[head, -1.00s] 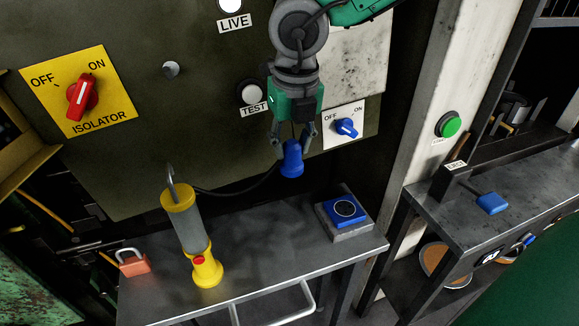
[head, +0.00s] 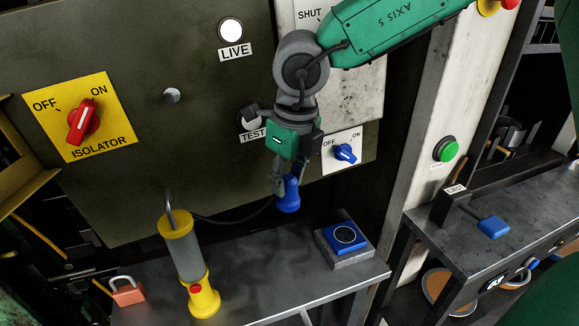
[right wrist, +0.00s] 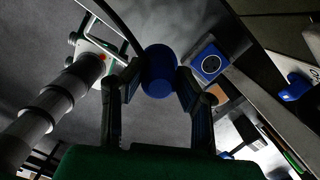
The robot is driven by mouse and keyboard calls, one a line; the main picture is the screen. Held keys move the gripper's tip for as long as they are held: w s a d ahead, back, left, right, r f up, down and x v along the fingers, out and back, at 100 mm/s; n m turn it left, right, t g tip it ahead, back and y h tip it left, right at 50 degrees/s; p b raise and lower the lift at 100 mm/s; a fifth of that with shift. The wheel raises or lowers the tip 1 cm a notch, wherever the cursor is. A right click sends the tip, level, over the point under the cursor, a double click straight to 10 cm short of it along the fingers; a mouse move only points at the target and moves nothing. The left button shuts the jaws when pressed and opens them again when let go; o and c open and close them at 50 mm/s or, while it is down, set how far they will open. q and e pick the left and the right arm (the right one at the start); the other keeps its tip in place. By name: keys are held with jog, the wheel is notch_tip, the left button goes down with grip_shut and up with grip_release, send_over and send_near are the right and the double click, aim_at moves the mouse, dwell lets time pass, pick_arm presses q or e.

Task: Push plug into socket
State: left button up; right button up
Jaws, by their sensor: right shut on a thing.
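The blue plug (head: 289,194) hangs upright from my right gripper (head: 284,185), with a dark cable trailing left from it. My right gripper is shut on the plug's upper part. The blue socket (head: 345,237) with its round face sits on a grey block on the bench, below and right of the plug. Clear space separates plug and socket. In the right wrist view the plug (right wrist: 159,70) is between the two fingers and the socket (right wrist: 209,64) lies to its right. The plug's pins are hidden. My left gripper is not in view.
A yellow lantern (head: 188,262) and an orange padlock (head: 127,291) stand left on the grey bench (head: 270,272). The dark panel behind carries a red isolator switch (head: 83,122) and a blue switch (head: 345,153). Bench surface between lantern and socket block is clear.

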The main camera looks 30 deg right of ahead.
aim_at(284, 202)
jog(key=f+n, duration=0.2)
jog(key=a+f+n+b, duration=0.1)
jog(key=f+n, duration=0.1)
jog(key=n, duration=0.1)
jog(key=f+n, duration=0.2)
jog(key=n, duration=0.1)
jog(key=shift+s+a+f+g+y+b, duration=0.2)
jog(key=shift+s+a+g+y+b, duration=0.1)
jog(key=shift+g+y+b, duration=0.1)
jog(key=s+f+n+b, duration=0.1)
jog(key=f+n, duration=0.4)
jog(key=n, duration=0.2)
jog(key=s+a+f+n+g+b, duration=0.1)
jog(key=f+n, duration=0.3)
jog(key=n, duration=0.4)
jog(key=s+a+f+n+g+h+b, duration=0.1)
jog(key=f+n+b, duration=0.1)
jog(key=f+n, duration=0.3)
jog(key=shift+s+f+n+b, duration=0.15)
jog(key=shift+f+n, duration=0.05)
jog(key=shift+n, duration=0.6)
jog(key=shift+s+f+n+b, duration=0.15)
jog(key=shift+n, duration=0.65)
jog(key=shift+s+a+f+n, duration=0.2)
jog(key=shift+f+n, duration=0.2)
jog(key=shift+n, duration=0.5)
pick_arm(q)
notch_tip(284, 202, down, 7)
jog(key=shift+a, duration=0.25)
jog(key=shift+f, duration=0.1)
